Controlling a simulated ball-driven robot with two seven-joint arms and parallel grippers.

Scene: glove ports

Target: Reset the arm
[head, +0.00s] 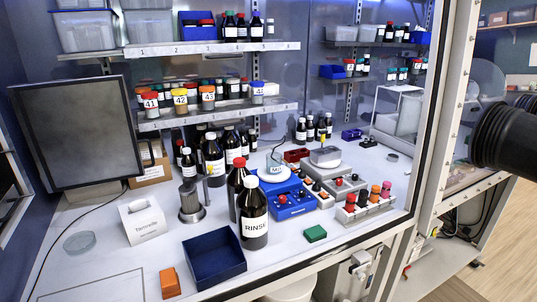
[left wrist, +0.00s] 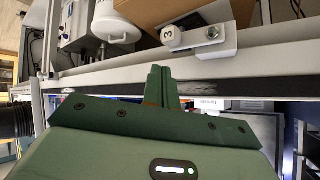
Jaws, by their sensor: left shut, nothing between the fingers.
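My left gripper (left wrist: 162,88) shows in the left wrist view. Its two green fingers are together and hold nothing. They point toward a pale metal rail (left wrist: 210,72) of the bench front, and I cannot tell whether they touch it. Neither gripper nor arm can be made out in the head view. My right gripper is in neither view.
In the head view, the white bench (head: 110,270) holds a RINSE bottle (head: 254,222), a dark blue tray (head: 214,262), a tissue box (head: 144,220) and a monitor (head: 78,133). A black ribbed cylinder (head: 505,135) juts in at the right.

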